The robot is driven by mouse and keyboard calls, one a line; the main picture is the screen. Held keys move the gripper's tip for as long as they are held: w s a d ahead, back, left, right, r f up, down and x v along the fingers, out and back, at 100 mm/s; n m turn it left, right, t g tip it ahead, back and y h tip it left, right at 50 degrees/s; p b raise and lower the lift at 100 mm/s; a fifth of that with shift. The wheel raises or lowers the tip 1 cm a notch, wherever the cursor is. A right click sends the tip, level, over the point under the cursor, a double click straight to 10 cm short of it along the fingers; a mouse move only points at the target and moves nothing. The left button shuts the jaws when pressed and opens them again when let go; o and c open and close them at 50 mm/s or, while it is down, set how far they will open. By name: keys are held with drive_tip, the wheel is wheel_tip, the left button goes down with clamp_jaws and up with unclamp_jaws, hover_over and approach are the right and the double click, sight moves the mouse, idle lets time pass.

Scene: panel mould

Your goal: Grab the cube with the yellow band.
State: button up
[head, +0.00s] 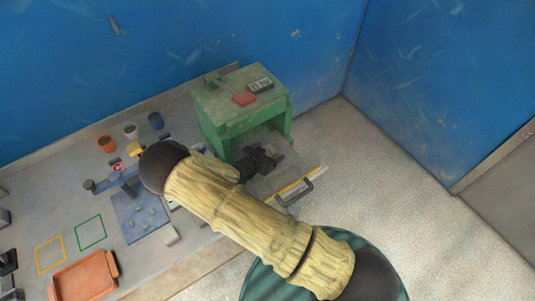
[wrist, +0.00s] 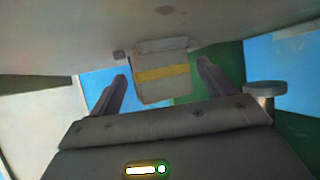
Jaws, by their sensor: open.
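The cube with the yellow band (wrist: 162,74) shows in the wrist view as a pale grey block with a yellow stripe across it. My gripper (wrist: 160,70) is open, with one finger on each side of the cube and a small gap visible at each side. In the head view my gripper (head: 264,160) is over the pulled-out drawer (head: 273,187) of the green cabinet (head: 232,123). I cannot make out the cube in the head view; my gripper and arm cover that area.
A red block (head: 244,99) and a black-and-white item (head: 260,85) lie on the cabinet top. The drawer has a dark handle (head: 295,192). Cups, a blue board (head: 137,215) and an orange tray (head: 84,276) are on the bench at left. Blue walls stand behind.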

drive_tip(key=c, duration=1.1)
drive_tip(key=shift+r, duration=0.1)
